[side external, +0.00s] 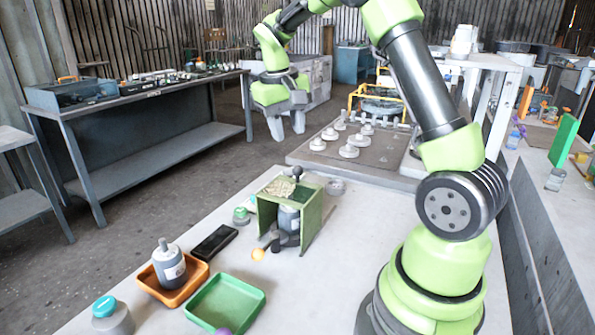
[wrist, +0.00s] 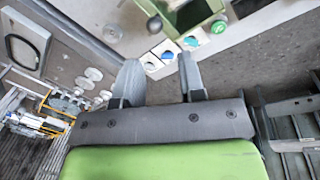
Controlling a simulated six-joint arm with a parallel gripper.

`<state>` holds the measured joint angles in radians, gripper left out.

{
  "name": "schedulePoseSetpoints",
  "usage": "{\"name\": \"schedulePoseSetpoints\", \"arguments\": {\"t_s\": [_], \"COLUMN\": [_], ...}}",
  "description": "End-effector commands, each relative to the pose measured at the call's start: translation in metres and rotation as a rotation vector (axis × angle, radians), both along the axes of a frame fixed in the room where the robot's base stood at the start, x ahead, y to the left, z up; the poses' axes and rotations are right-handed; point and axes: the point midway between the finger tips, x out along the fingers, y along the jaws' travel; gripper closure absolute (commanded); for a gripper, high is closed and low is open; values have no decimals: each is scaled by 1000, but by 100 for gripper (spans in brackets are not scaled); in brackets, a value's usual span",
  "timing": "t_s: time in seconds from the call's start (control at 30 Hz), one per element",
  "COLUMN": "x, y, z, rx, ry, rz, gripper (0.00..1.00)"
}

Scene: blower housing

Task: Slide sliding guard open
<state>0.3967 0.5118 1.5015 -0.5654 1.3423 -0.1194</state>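The blower housing, a green box-like frame (side external: 312,217), stands on the pale worktable. A grey cylinder (side external: 288,218) sits inside it. I cannot tell for sure which part is the sliding guard. My gripper (side external: 288,126) is open and empty, high above and behind the housing, touching nothing. In the wrist view my two grey fingers (wrist: 158,72) are spread apart. The green housing (wrist: 190,14) shows there at the top edge, partly cut off.
Left of the housing lie a black block (side external: 214,243), an orange tray (side external: 183,293) holding a grey canister (side external: 168,263), and a green tray (side external: 252,308). A brown board (side external: 377,160) with several pale discs is behind.

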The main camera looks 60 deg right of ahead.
Motion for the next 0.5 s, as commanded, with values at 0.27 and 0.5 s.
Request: {"name": "schedulePoseSetpoints", "arguments": {"t_s": [0.27, 0.5], "x": [1, -5], "y": [-15, -21], "z": [-25, -69], "rx": [-5, -3], "ry": [44, 44], "rz": [-16, -17], "gripper": [63, 63]}}
